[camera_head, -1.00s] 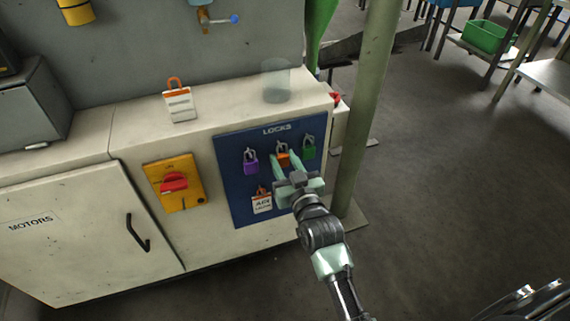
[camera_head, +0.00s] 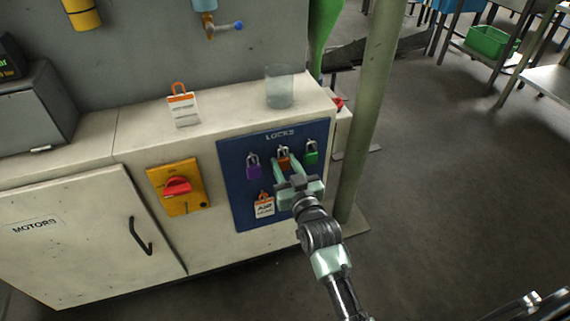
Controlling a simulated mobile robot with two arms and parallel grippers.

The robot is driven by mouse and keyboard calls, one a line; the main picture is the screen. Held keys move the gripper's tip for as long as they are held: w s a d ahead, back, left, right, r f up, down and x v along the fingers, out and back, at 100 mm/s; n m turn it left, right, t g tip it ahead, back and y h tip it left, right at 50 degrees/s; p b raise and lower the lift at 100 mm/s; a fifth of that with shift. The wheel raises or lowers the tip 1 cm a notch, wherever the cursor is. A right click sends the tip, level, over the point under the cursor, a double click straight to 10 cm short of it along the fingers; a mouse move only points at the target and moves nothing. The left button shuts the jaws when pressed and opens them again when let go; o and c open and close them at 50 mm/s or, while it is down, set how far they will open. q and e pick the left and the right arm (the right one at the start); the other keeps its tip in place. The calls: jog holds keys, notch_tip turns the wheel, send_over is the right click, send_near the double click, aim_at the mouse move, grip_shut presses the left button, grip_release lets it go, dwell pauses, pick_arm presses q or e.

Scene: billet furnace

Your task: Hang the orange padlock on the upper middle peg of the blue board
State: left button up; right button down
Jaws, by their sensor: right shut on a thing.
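The blue board (camera_head: 236,200), labelled LOCKS, is on the front of the pale cabinet. The orange padlock (camera_head: 284,161) is at the upper middle of the board, between a purple padlock (camera_head: 253,171) and a green padlock (camera_head: 311,156). My right gripper (camera_head: 282,170) is shut on the orange padlock, its fingers reaching up to it from below. The shackle shows above the fingertips at the upper middle peg. The peg itself is too small to see, so I cannot tell whether the shackle is around it.
An orange-and-white tag (camera_head: 264,207) hangs low on the board, close to my right gripper. A red switch (camera_head: 177,186) on a yellow plate sits to the left. A clear glass (camera_head: 279,87) and another tag (camera_head: 183,106) are on the cabinet top. A green post (camera_head: 367,110) stands right of the board.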

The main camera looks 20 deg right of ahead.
dwell(0.3)
jog(key=c, duration=0.9)
grip_release()
jog(key=shift+s, duration=0.15)
